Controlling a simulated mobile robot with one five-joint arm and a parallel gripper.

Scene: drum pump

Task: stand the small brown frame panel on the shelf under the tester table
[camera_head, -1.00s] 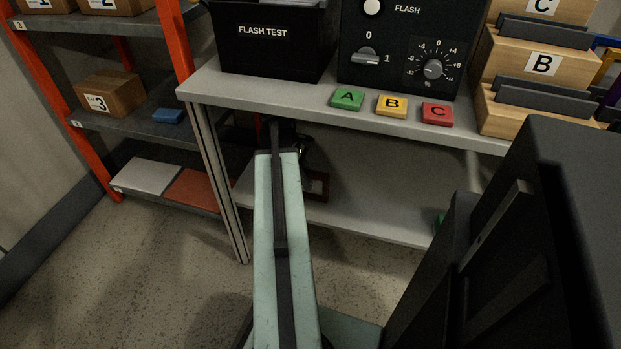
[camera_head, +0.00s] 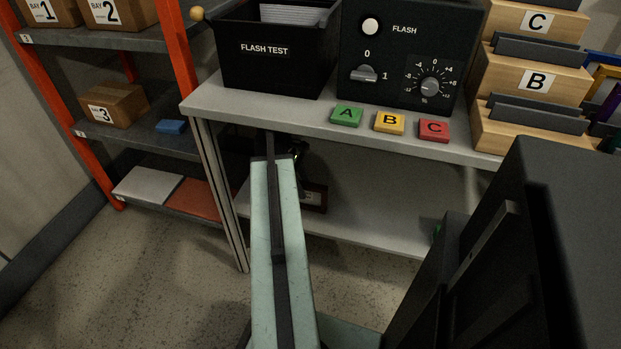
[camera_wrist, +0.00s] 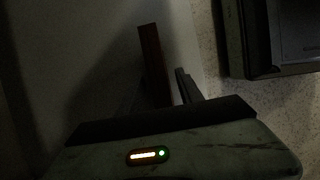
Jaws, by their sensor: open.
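The small brown frame panel (camera_head: 315,197) stands upright on the grey lower shelf (camera_head: 375,222) under the tester table (camera_head: 290,103), partly hidden by my arm. In the wrist view the panel (camera_wrist: 153,62) shows nearly edge-on as a narrow red-brown slab. My gripper (camera_wrist: 163,88) is open at its near end; one dark finger shows just right of the panel, with a gap between them. The other finger is lost in shadow. In the head view my gripper is mostly hidden behind my arm, under the tabletop.
Table leg (camera_head: 220,195) stands left of my arm, and the tabletop is overhead. A black flash test bin (camera_head: 265,65), flash box (camera_head: 400,50) and coloured tiles sit on top. An orange-posted rack (camera_head: 178,60) is at left. The shelf right of the panel looks mostly clear.

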